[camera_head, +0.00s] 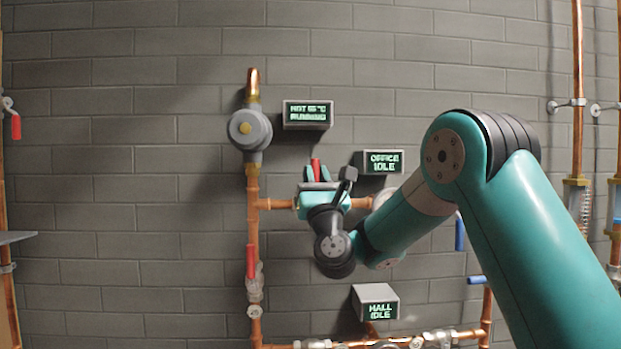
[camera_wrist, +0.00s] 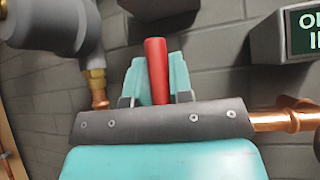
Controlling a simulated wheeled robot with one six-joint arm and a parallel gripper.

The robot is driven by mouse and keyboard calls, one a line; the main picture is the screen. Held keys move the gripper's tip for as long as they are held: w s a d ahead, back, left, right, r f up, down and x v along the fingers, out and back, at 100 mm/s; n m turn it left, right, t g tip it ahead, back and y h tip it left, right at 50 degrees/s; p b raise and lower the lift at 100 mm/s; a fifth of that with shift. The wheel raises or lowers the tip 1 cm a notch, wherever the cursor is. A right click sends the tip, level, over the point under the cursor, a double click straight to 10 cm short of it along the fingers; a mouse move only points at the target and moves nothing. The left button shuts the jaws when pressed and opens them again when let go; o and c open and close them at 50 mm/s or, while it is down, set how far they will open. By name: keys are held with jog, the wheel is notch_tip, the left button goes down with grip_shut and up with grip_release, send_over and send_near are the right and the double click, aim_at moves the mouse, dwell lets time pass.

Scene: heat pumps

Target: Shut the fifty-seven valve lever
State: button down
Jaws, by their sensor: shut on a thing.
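My gripper (camera_head: 316,174) is shut on a red lever (camera_head: 316,163) in front of the wall. In the wrist view the red lever (camera_wrist: 157,70) stands up between the two teal fingers. The lever points up, across the line of a horizontal copper pipe (camera_head: 278,203) that runs behind my gripper. Its valve body is hidden by my gripper. A display reading "HOT", a blurred temperature in °C and "RUNNING" (camera_head: 307,114) is up and left, and "OFFICE IDLE" (camera_head: 384,161) is to the right. I cannot read any number fifty-seven on a lever.
Another red lever (camera_head: 250,262) stands along the vertical pipe at lower left. A grey round pump (camera_head: 250,130) sits above it. A "HALL IDLE" display (camera_head: 376,303) is below. Blue levers (camera_head: 460,234) show beside my arm. Bare wall lies left of the pipe.

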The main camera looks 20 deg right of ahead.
jog(key=shift+f, duration=0.1)
jog(key=c, duration=1)
grip_release()
jog(key=shift+c, duration=0.2)
jog(key=b+v, duration=1.7)
jog(key=shift+s, duration=0.15)
jog(key=shift+f, duration=0.1)
